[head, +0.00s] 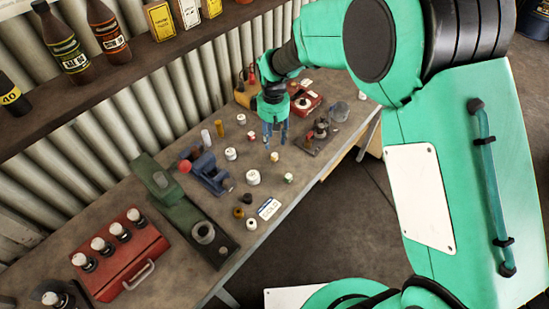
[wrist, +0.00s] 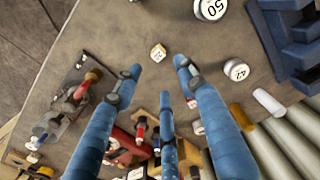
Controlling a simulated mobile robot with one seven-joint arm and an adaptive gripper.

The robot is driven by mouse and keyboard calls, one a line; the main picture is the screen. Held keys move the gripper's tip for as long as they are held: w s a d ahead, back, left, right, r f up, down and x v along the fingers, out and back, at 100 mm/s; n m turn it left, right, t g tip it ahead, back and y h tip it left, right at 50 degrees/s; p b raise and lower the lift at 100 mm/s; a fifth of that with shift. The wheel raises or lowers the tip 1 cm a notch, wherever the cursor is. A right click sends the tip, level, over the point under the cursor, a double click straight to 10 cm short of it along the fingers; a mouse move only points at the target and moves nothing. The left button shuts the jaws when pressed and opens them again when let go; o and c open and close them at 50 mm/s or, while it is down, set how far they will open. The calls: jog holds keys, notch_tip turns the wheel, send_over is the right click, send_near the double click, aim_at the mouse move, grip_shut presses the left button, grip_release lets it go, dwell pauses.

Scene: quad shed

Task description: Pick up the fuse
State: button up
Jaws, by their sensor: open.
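My gripper (head: 273,140) is open and empty, pointing down over the workbench (head: 330,155). Its three blue fingers are spread in the wrist view (wrist: 158,76). A small white piece with dark and reddish marks (wrist: 158,52) lies on the bench just beyond the fingertips, apart from them; it also shows in the head view (head: 274,157). Other small white pieces lie around, including one marked 50 (wrist: 210,8) and one marked 42 (wrist: 236,70). I cannot tell for certain which piece is the fuse.
A blue vise (head: 205,170) stands left of my gripper, with upright brass (head: 205,138) and white (head: 219,129) cylinders behind it. A dark metal device (head: 318,134) stands to the right. A red case (head: 120,253) is at the front left. The corrugated wall (head: 190,80) closes the back.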

send_over(274, 154)
jog(key=shift+w+a+f, duration=0.1)
jog(key=shift+f, duration=1)
jog(key=shift+w+f, duration=0.1)
jog(key=shift+f, duration=1)
jog(key=shift+s+f+b, duration=0.15)
jog(key=shift+f+b, duration=0.6)
jog(key=shift+f, duration=1.85)
jog(key=c, duration=0.9)
jog(key=shift+o, duration=0.2)
